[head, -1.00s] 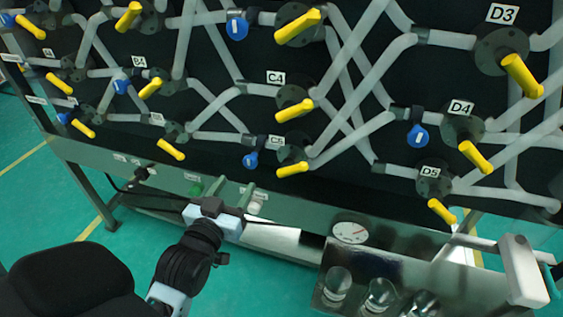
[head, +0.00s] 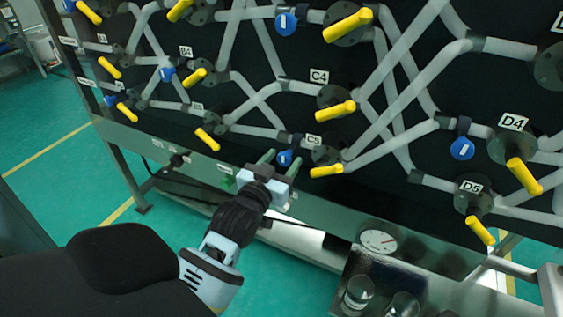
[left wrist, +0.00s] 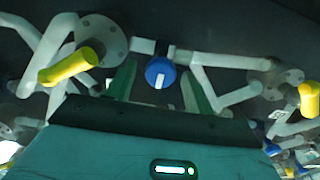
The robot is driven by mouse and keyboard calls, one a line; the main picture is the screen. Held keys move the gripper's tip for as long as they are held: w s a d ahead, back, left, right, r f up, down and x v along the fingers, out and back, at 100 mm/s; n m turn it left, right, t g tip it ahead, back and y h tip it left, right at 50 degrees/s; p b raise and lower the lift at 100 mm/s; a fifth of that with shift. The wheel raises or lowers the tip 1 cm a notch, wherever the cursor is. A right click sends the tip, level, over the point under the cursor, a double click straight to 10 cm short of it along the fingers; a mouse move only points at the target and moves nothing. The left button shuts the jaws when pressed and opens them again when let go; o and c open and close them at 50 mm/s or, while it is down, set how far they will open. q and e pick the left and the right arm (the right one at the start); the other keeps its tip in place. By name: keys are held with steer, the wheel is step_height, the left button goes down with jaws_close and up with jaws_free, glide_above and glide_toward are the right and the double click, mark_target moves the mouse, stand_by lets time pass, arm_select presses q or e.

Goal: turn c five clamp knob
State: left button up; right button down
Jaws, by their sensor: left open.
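The C5 clamp knob, blue with a white mark, shows in the head view (head: 284,158) to the left of the C5 valve's yellow handle (head: 327,170). In the left wrist view the blue knob (left wrist: 160,73) is near the centre, facing the camera. My left gripper (head: 280,162) is open, its two green fingers pointing at the panel on either side of the knob. In the left wrist view the gripper (left wrist: 159,88) has one finger left and one right of the knob, with gaps visible. Whether the fingertips reach the knob's depth is unclear. My right gripper is not in view.
Grey pipes, yellow valve handles and other blue knobs, such as the one near D4 (head: 462,149), cover the panel. A metal rail runs below. A round gauge (head: 379,242) and glass jars (head: 357,294) are at the lower right. Green floor is open at left.

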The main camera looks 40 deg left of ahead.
arm_select(q)
steer(key=c, duration=0.9)
steer(key=shift+c, duration=0.2)
